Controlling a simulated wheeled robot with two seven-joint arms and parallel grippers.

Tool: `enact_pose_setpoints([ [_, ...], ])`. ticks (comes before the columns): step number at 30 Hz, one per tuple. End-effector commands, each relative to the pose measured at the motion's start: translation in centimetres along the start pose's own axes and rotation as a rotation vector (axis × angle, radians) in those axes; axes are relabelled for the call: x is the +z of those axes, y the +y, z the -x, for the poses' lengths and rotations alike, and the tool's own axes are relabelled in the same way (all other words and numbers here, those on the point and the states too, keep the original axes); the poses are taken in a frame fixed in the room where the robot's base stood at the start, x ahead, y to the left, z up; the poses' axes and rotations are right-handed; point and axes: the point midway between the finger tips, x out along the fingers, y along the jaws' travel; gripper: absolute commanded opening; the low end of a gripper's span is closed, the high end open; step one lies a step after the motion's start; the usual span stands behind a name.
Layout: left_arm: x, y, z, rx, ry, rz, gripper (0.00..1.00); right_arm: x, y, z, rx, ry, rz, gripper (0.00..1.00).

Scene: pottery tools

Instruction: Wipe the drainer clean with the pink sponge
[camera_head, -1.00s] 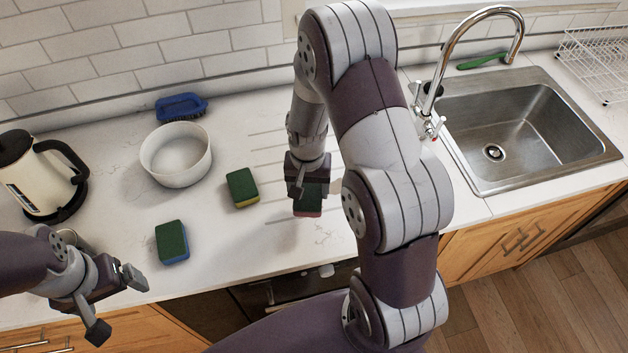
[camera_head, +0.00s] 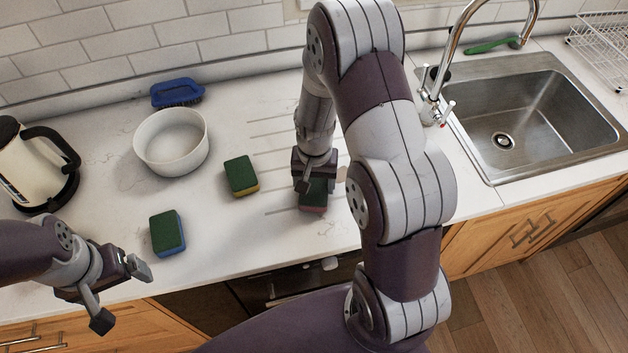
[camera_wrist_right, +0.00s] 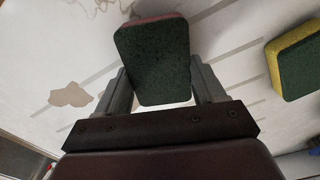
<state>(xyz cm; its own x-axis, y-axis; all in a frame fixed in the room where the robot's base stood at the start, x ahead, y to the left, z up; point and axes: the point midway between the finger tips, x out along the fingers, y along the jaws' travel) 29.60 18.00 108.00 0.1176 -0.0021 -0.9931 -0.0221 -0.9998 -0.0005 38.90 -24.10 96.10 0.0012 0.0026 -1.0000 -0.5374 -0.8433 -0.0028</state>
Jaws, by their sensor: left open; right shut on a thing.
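The drainer is the set of parallel grooves (camera_head: 284,118) in the white countertop, left of the sink. My right gripper (camera_head: 314,184) is shut on the pink sponge (camera_head: 313,208), its green side up and pink side down, at the grooves. The sponge (camera_wrist_right: 152,60) sits between both fingers in the right wrist view. I cannot tell if its underside touches the counter. A brownish stain (camera_wrist_right: 70,95) lies on the grooved area beside the gripper; part of it (camera_head: 341,174) shows right of the gripper in the head view. My left gripper (camera_head: 123,292) is open and empty near the counter's front edge.
A green-and-yellow sponge (camera_head: 241,176) lies left of my right gripper, and a green-and-blue sponge (camera_head: 167,233) lies nearer the front. A white bowl (camera_head: 171,142), blue brush (camera_head: 177,92) and kettle (camera_head: 30,165) stand further left. The sink (camera_head: 535,120) and faucet (camera_head: 440,70) are right.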

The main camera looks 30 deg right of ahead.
Motion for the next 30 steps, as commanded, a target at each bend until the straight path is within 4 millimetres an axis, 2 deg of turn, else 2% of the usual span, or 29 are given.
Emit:
enact_pose_setpoints([
  [24, 0.1, 0.0, -0.7, 0.0, 0.0, 0.0, 0.93, 0.0, 0.0, -1.1, 0.0, 0.0, 0.0, 0.6],
  [30, 0.1, 0.0, -0.5, 0.0, 0.0, 0.0, 0.93, 0.4, -1.2, -1.1, 0.0, -0.001, 0.003, 0.61],
])
